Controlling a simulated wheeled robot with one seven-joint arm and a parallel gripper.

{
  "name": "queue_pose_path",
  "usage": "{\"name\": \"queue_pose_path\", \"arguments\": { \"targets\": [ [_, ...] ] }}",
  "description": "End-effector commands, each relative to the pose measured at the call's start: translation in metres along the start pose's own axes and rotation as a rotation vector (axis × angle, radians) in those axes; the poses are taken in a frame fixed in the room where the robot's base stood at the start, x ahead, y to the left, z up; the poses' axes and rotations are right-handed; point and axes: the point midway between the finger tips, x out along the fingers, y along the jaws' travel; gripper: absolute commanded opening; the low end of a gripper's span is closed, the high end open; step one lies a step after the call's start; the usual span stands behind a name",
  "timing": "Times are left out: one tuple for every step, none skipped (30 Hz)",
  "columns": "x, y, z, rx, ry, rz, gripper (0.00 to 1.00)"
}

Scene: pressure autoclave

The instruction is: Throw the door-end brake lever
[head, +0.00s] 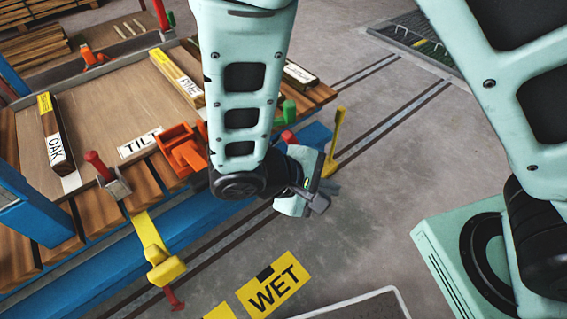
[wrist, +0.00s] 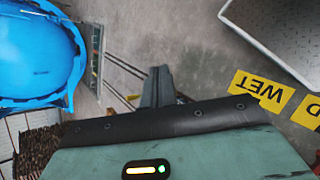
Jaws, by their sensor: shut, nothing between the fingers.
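Two candidates for the brake lever show on the blue trolley in the head view. One is a yellow upright lever (head: 334,140) at the trolley's right end, just behind my gripper. The other is a yellow bracket (head: 152,250) at the front left, with a red handle (head: 173,298) hanging below it. I cannot tell which is the door-end one. My gripper (head: 316,201) is shut and empty, low beside the trolley's right end, apart from both as far as I can see. In the wrist view its fingers (wrist: 157,88) are together over floor.
A WET sign (head: 274,285) lies on the floor. A large blue rounded body (wrist: 38,50) shows in the wrist view.

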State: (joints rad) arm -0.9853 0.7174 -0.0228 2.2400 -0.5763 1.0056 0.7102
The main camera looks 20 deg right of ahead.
Motion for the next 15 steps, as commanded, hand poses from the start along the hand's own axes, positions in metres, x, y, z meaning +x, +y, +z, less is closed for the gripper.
{"name": "queue_pose_path", "arguments": {
  "targets": [
    [0.018,-0.010,-0.016,-0.004,-0.009,0.083,0.00],
    [0.024,-0.012,-0.023,0.000,-0.009,0.131,0.00],
    [0.032,-0.014,-0.032,0.004,-0.008,0.196,0.00],
    [0.037,-0.016,-0.040,0.008,-0.004,0.245,0.00],
    [0.043,-0.017,-0.047,0.012,0.002,0.295,0.00],
    [0.049,-0.019,-0.057,0.018,0.013,0.362,0.00],
    [0.054,-0.020,-0.064,0.023,0.022,0.413,0.00],
    [0.058,-0.022,-0.072,0.027,0.035,0.464,0.00],
    [0.063,-0.024,-0.083,0.033,0.054,0.534,0.00],
    [0.066,-0.025,-0.091,0.037,0.071,0.585,0.00],
    [0.070,-0.027,-0.099,0.041,0.089,0.637,0.00],
    [0.073,-0.029,-0.110,0.047,0.118,0.707,0.00],
    [0.075,-0.031,-0.118,0.051,0.142,0.759,0.00],
    [0.076,-0.033,-0.126,0.054,0.168,0.812,0.00],
    [0.077,-0.036,-0.138,0.059,0.206,0.880,0.00]
  ]
}}
